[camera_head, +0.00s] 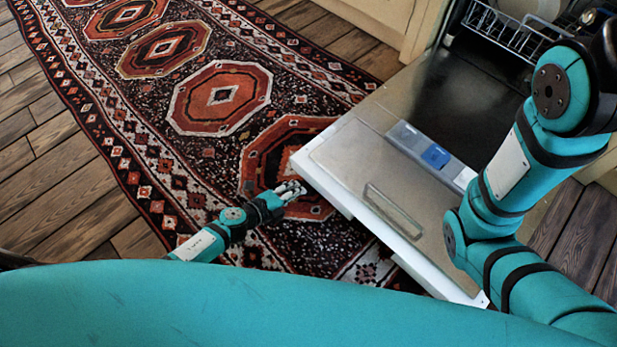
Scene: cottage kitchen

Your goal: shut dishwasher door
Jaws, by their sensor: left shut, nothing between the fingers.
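The dishwasher door (390,175) lies open and folded down, its inner side facing up, at the right of the head view. It has a blue and grey dispenser (432,154) and a rectangular recess on it. My left gripper (293,190) is shut and empty. It is beside the door's left outer corner, over the rug; I cannot tell whether it touches the edge. My right arm's links cover part of the door's right side, and my right gripper does not show.
A dish rack (503,33) with plates shows in the dishwasher opening at the top right. A patterned rug (215,95) covers the wood floor (55,165). A cream cabinet (385,15) stands beside the dishwasher. The floor left of the door is clear.

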